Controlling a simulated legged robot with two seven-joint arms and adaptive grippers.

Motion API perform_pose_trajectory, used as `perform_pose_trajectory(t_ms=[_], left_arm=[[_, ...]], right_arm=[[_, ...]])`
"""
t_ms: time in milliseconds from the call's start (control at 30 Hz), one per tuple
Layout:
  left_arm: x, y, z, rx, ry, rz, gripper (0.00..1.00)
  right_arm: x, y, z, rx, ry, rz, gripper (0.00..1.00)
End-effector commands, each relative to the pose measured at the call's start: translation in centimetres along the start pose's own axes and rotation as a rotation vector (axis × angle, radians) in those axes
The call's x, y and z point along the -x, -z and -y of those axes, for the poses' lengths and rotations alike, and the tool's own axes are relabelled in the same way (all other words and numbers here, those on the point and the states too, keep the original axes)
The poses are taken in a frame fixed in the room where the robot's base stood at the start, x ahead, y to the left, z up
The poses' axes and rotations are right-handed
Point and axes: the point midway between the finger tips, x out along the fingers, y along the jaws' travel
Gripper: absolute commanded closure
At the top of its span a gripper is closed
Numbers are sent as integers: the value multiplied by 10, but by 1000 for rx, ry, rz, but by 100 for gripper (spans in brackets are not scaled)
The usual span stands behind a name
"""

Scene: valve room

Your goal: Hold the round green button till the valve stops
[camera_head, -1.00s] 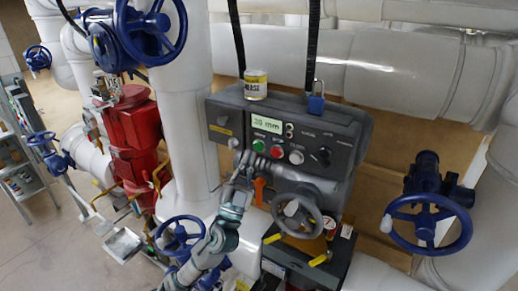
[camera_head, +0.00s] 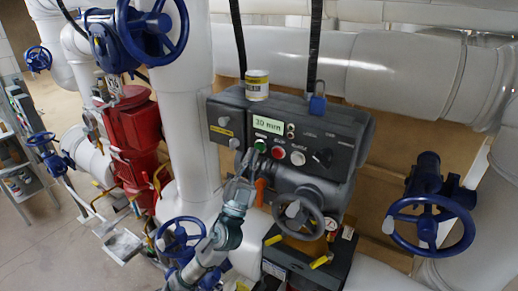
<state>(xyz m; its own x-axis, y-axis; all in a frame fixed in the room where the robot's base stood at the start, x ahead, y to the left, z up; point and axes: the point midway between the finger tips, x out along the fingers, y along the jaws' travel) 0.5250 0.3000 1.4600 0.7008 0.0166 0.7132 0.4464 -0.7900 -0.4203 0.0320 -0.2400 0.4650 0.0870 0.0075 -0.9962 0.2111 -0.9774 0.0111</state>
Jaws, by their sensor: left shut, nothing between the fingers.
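The round green button (camera_head: 260,146) is on the sloped face of the grey control box (camera_head: 345,150), left of a red and a white button. My left gripper (camera_head: 248,157) is shut and empty, with its tips just below and left of the green button. The tips hide part of that area, and I cannot tell whether they touch the button. The valve's grey handwheel (camera_head: 310,233) is below the box. A lit display (camera_head: 268,125) above the buttons shows a small reading that looks like 30 mm. My right gripper is not in view.
A black knob (camera_head: 323,157) is right of the buttons. Blue handwheels (camera_head: 430,223) stand at both sides. A large white pipe (camera_head: 185,110) rises left of the box.

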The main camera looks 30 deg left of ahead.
Motion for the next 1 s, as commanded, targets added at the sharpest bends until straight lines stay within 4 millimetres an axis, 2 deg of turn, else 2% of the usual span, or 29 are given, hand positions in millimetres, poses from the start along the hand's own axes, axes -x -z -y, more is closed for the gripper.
perform_pose_trajectory(t_ms=[1000], left_arm=[[-6, -2, -4, 0, -1, 0, 100]], right_arm=[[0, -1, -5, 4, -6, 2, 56]])
